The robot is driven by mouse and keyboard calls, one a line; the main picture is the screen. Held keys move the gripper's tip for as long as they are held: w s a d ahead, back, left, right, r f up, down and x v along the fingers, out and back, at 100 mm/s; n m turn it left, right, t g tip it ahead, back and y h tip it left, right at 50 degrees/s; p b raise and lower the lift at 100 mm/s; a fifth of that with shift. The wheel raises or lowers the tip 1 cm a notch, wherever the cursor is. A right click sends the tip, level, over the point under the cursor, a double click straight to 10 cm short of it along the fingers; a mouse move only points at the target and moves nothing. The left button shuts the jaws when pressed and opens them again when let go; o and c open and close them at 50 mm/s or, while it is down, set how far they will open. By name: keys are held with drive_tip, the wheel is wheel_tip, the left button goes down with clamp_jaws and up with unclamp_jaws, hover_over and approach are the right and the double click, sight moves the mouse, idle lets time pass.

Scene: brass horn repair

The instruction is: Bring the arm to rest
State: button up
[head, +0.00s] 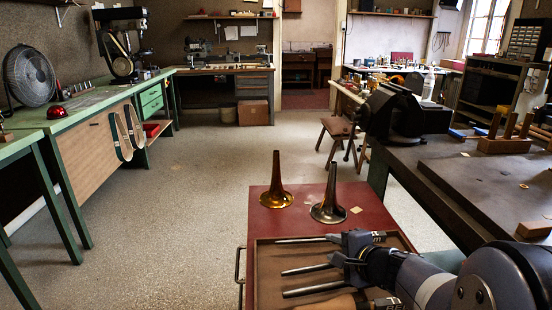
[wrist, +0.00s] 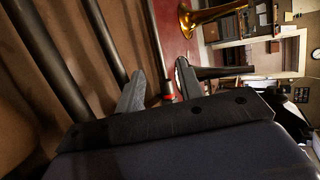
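My gripper (head: 342,260) is at the lower right of the head view, low over the brown tray (head: 265,285) on the red cart. In the wrist view its two dark fingers (wrist: 160,78) stand apart. A thin grey rod with a red band near its end (wrist: 158,50) shows in the gap between them. I see no clear contact with it, and nothing appears clamped.
Several dark rods (head: 305,270) lie in the tray near my gripper. A brass bell flare (head: 277,190) and a dark silvery one (head: 330,202) stand upright on the cart's red top (head: 262,228). A dark workbench (head: 470,175) is close on the right. The floor left of the cart is clear.

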drive_tip(key=shift+b+x, duration=0.4)
drive_tip(key=shift+x, duration=2.4)
drive_tip(key=shift+s, duration=0.1)
